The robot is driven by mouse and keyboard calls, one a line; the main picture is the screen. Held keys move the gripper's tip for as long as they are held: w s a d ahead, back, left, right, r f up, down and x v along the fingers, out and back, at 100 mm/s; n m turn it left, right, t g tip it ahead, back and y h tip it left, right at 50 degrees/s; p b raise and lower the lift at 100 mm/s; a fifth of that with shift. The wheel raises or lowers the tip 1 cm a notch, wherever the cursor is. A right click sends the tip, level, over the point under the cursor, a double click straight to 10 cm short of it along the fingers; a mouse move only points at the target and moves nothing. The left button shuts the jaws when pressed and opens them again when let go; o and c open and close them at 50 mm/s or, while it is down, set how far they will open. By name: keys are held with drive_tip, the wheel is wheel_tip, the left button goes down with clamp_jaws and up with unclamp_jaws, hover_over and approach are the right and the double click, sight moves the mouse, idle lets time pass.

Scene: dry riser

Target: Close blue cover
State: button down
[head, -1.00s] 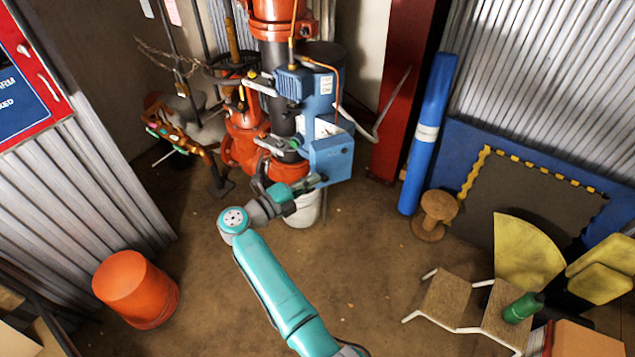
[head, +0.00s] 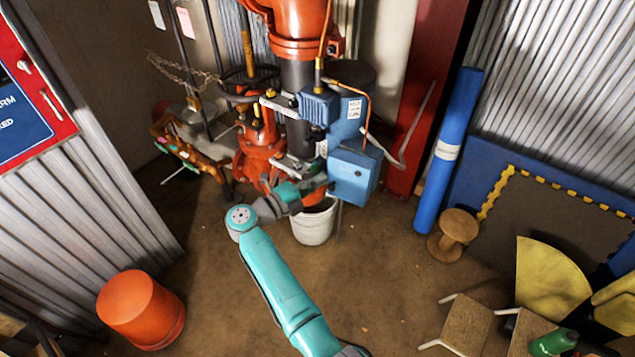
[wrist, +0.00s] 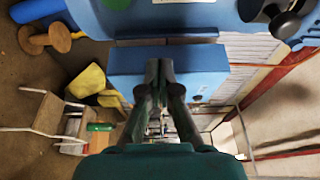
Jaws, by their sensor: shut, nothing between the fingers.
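The blue cover (head: 355,172) is a box-like blue panel with a small dark knob, low on the blue housing (head: 345,112) of the orange and black riser. In the wrist view the cover (wrist: 130,60) is a broad blue panel behind my fingertips, and a pale, paper-like face (wrist: 250,48) shows beyond it, so it appears partly open. My gripper (head: 322,183) is shut and empty at the cover's left side. In the wrist view my gripper (wrist: 159,70) overlaps the panel; I cannot tell whether it touches.
A white bucket (head: 314,225) stands below the gripper. Orange valves and pipes (head: 258,145) are to the left. A blue roll (head: 445,150) and a wooden spool (head: 455,232) are to the right. An orange bucket (head: 140,308) is at front left. The middle floor is clear.

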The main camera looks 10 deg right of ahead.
drive_tip(key=shift+w+d, duration=0.25)
drive_tip(key=shift+w, duration=0.9)
